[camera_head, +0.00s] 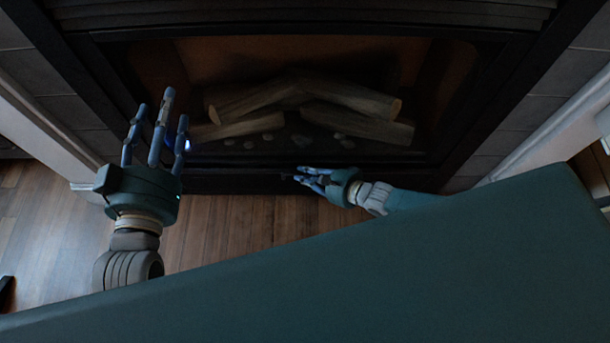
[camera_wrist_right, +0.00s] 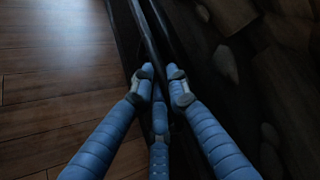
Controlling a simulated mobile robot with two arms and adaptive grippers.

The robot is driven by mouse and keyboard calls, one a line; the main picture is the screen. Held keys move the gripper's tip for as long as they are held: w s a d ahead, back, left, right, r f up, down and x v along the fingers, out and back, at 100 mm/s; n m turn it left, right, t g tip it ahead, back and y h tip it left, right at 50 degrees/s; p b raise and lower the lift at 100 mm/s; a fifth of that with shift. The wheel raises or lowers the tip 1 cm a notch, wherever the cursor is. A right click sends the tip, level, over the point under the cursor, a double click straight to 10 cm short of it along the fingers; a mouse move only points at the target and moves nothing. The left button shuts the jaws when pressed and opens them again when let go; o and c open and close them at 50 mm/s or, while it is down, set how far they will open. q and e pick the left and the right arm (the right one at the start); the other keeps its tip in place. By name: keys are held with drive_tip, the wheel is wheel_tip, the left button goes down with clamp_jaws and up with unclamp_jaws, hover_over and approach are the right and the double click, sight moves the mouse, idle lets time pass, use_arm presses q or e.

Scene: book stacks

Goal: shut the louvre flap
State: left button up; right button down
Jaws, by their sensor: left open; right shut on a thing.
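The louvre flap (camera_head: 235,184) is a dark horizontal strip along the bottom of the black fireplace. Its exact angle is hard to make out in the dark. My right gripper (camera_head: 304,178) is at the middle of this strip. In the right wrist view its blue fingers (camera_wrist_right: 160,80) are closed about a thin dark edge (camera_wrist_right: 146,32), which appears to be the flap's edge. My left gripper (camera_head: 156,118) is open and empty, fingers spread, raised in front of the fireplace's left side and apart from the flap.
Logs (camera_head: 300,98) and pale stones (camera_head: 340,137) lie inside the fireplace opening. The wooden floor (camera_head: 225,225) in front is clear. Grey tiles (camera_head: 525,115) and white trim (camera_head: 550,130) flank the black frame.

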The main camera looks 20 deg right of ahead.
drive_tip(key=shift+w+r, duration=0.1)
drive_tip(key=shift+r, duration=0.05)
drive_tip(key=c, duration=1.7)
unclamp_jaws()
drive_tip(key=shift+o, duration=0.2)
drive_tip(key=v, duration=1.2)
